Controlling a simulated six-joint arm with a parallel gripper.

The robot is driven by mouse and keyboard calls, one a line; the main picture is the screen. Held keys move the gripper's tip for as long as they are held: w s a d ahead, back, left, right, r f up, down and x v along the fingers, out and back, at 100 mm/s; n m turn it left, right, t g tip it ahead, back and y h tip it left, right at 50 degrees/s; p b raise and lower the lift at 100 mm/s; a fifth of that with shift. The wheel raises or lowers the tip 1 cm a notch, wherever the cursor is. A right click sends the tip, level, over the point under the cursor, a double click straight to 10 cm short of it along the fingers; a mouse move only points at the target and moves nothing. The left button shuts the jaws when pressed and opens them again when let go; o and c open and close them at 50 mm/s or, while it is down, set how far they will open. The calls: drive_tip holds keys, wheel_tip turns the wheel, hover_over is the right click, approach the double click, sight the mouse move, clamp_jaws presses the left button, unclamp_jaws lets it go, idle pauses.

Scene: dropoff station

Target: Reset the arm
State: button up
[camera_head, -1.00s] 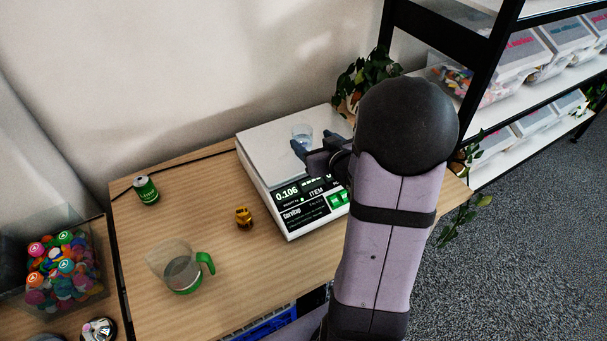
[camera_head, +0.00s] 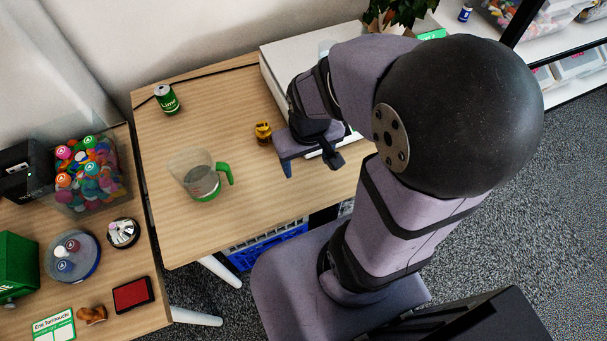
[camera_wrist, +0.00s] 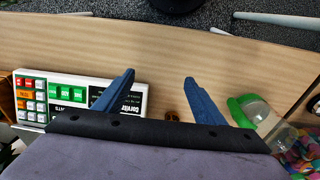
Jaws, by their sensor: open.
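My gripper (camera_head: 311,170) is open and empty, above the wooden table's front right part, in front of the scale. In the wrist view its two blue fingers (camera_wrist: 158,88) stand apart with bare table between them. My arm is folded back toward the base and hides much of the scale. The white scale (camera_head: 285,62) stands at the back right of the table; its keypad and label (camera_wrist: 70,92) show in the wrist view. A clear cup on it is mostly hidden in the head view.
A small golden figure (camera_head: 263,132) stands just left of my gripper. A pitcher with a green handle (camera_head: 203,182) and a green can (camera_head: 166,99) stand farther left. A blue crate (camera_head: 262,246) is under the table. A side table (camera_head: 95,285) holds several items.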

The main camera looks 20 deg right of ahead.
drive_tip(key=shift+g, duration=0.7)
drive_tip(key=s+a, duration=0.2)
drive_tip(key=s, duration=0.1)
drive_tip(key=shift+s+a+r, duration=0.2)
drive_tip(key=shift+s, duration=0.1)
drive_tip(key=shift+r, duration=0.1)
wheel_tip(320, 180, up, 8)
drive_tip(key=p, duration=0.8)
